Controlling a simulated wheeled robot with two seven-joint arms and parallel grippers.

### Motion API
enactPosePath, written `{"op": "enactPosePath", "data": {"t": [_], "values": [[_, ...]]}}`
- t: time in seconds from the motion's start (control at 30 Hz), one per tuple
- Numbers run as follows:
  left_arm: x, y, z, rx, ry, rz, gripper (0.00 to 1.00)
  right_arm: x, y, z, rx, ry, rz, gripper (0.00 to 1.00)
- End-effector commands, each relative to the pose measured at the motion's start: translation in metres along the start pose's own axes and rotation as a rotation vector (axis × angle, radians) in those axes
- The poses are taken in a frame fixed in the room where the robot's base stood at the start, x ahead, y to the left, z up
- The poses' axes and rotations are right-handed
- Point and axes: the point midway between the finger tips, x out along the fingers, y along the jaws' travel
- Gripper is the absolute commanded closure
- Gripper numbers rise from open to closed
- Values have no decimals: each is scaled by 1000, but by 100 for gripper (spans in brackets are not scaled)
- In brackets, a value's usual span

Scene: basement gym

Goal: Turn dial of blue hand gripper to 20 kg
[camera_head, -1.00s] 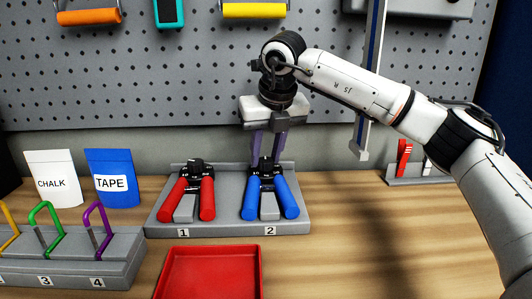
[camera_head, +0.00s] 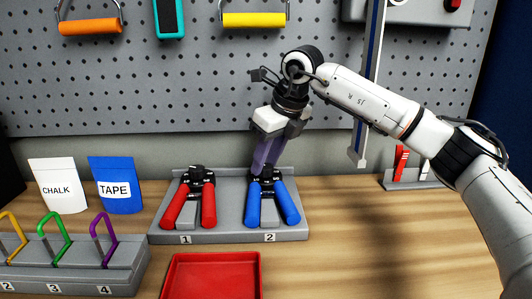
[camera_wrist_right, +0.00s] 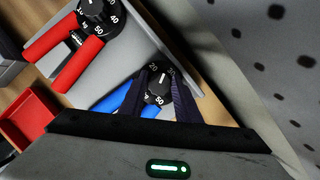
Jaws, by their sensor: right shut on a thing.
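The blue hand gripper (camera_head: 286,206) lies in slot 2 of a grey tray (camera_head: 223,222), handles toward me. Its black dial shows in the right wrist view (camera_wrist_right: 159,88), between dark purple fingers. Numbers 20 and 50 are readable around it; another is partly hidden, and I cannot tell the exact setting. My right gripper (camera_head: 264,171) reaches down from above, shut on this dial, and its fingers cover much of it in the head view. My left gripper is not in view.
A red hand gripper (camera_head: 208,205) lies close by in slot 1. A red bin (camera_head: 212,258) stands in front, and a grey rack with coloured loops (camera_head: 125,262) is at left. Chalk (camera_head: 58,186) and tape (camera_head: 120,187) pouches stand behind.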

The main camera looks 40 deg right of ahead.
Motion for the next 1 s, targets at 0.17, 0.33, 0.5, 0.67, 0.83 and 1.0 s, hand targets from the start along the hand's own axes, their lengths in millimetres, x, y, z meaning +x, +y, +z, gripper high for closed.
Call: {"op": "enactPosePath", "data": {"t": [0.17,0.33,0.5,0.67,0.83,1.0], "values": [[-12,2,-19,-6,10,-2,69,-4,-1,1,-152,2,66,93],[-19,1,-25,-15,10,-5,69,-4,-1,2,-294,2,124,93],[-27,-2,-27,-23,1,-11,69,-4,-1,2,-417,2,174,93],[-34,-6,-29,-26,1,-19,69,-3,-1,2,-507,1,211,93],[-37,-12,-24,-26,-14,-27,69,-2,-1,2,-572,0,236,93],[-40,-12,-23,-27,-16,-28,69,0,-2,1,-605,0,248,93]]}}
